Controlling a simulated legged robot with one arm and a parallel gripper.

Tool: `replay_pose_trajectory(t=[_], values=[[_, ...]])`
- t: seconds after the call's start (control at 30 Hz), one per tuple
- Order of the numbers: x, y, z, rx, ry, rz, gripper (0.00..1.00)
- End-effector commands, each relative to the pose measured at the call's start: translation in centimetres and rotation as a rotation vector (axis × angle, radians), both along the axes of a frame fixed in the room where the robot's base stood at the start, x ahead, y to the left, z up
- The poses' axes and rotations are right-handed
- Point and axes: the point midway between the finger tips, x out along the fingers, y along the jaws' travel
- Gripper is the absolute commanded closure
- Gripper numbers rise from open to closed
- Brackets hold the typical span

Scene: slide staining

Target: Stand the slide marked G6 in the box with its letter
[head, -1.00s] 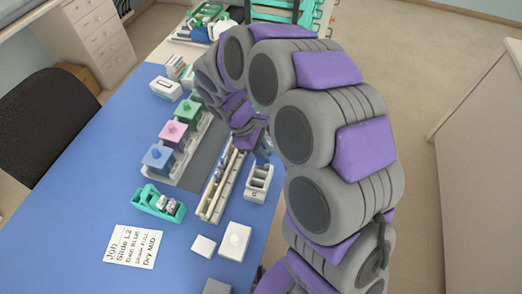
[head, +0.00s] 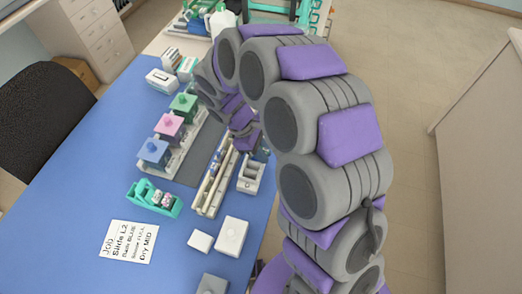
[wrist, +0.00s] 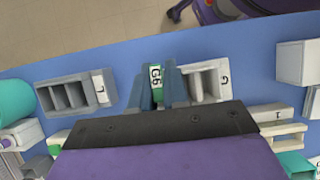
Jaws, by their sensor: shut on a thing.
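The slide marked G6 (wrist: 157,76) is upright between the blue-grey fingers of my gripper (wrist: 157,88), its green and white label facing the wrist camera. The box lettered G (wrist: 208,82), pale with open slots, stands just right of the fingers in the wrist view. The box lettered L (wrist: 75,94), grey and slotted, stands to their left. My gripper is shut on the slide, between these two boxes in that view. In the head view my gripper (head: 246,142) is partly hidden, and the slide cannot be made out.
A long pale rack (head: 212,186) lies beside a slotted box (head: 250,182) whose letter is unreadable there. Blue, pink and green lidded jars (head: 169,126) stand left. A teal holder (head: 150,200), a job note (head: 129,242) and white blocks (head: 232,238) lie nearer. The table edge is close by.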

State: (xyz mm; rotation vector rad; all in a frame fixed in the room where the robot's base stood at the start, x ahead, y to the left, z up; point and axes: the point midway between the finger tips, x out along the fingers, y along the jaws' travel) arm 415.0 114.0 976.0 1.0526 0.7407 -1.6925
Motion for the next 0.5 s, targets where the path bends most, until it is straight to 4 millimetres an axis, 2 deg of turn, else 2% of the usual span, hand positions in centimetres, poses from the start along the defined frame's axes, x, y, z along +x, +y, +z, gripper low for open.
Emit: replay_pose_trajectory(t=[0.5], values=[[0.03, 0.05, 0.59, 0.001, -0.001, 0.0, 1.0]])
